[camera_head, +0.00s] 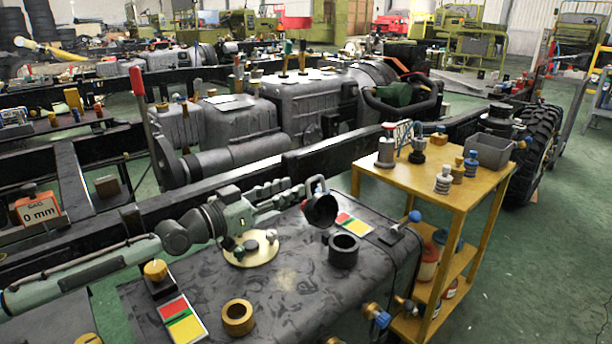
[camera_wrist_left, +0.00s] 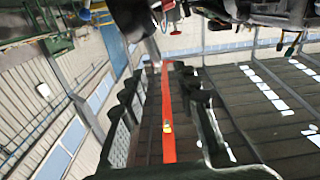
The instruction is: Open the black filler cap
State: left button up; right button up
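The black filler cap (camera_head: 321,212) stands tilted up, its hollow side partly facing the head camera, just above and left of the black filler neck (camera_head: 343,252) on the dark tank (camera_head: 285,280). The neck's mouth is uncovered. My left gripper (camera_head: 305,192) reaches in from the left, its fingertips right beside the cap's upper edge. In the left wrist view its fingers (camera_wrist_left: 165,68) stand apart with nothing seen between them, and a dark shape lies beyond the tips. Whether a fingertip touches the cap I cannot tell. My right gripper is not in view.
A brass ring (camera_head: 238,318), red-and-green cards, a round cream plate (camera_head: 250,248) and a blue-knobbed lever (camera_head: 405,226) are on the tank. A yellow shelf cart (camera_head: 470,205) with several bottles stands right of it. A black chassis rail (camera_head: 250,185) runs behind.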

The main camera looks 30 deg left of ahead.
aim_at(314, 179)
pick_arm(q)
jog(key=p+x, duration=0.1)
jog(key=x, duration=0.5)
jog(key=shift+w+d+r, duration=0.1)
jog(key=shift+w+d, duration=0.1)
jog(key=shift+w, duration=0.05)
jog(key=shift+w+d, duration=0.2)
jog(key=shift+w, duration=0.25)
jog(key=c, duration=0.7)
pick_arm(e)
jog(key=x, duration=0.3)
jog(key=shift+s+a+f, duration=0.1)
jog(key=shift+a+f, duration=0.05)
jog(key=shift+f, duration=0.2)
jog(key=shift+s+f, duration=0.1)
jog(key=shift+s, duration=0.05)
